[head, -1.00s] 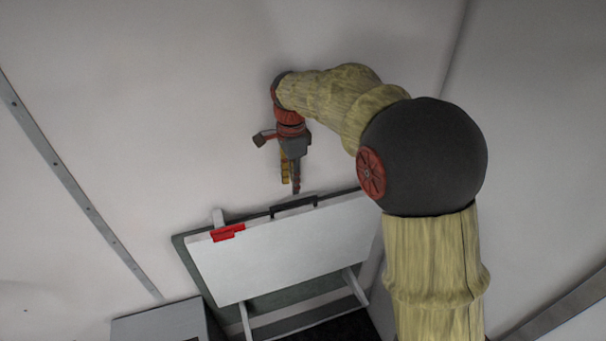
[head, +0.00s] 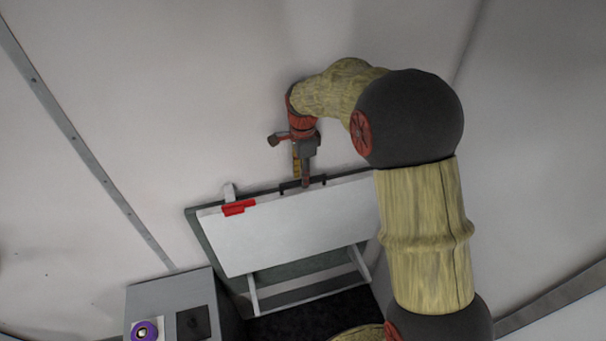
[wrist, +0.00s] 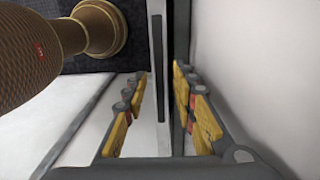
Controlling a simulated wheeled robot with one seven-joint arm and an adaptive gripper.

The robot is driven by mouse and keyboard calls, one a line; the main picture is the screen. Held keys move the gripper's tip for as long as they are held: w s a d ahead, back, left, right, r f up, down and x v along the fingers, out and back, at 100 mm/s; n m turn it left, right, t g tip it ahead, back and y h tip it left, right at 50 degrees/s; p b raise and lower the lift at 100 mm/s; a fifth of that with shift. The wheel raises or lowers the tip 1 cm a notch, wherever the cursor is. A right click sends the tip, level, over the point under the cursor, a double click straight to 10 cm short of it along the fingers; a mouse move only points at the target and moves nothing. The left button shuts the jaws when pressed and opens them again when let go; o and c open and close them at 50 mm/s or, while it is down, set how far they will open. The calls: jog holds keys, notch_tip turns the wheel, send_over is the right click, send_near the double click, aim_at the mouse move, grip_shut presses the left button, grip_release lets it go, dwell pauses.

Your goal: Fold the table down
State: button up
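The table (head: 295,235) is a white panel with a dark backing, standing steeply tilted against the wall, with light struts below it. A black handle (head: 289,186) is on its top edge, and a red clip (head: 239,207) sits at its top left corner. My gripper (head: 304,182) points down at the top edge, by the handle. In the wrist view my gripper (wrist: 157,88) has its yellow-padded fingers apart, one on each side of the panel edge and the dark handle bar (wrist: 158,60). A gap shows on both sides, and I see no clear finger contact.
A grey cabinet (head: 165,291) with a purple round knob (head: 145,331) stands at the lower left, beside the table. A metal strip (head: 85,148) runs down the pale wall (head: 180,80). The wall is close behind my gripper. Dark floor (head: 330,305) shows below the table.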

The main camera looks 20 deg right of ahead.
jog(key=shift+c, duration=0.4)
grip_shut()
dwell(0.4)
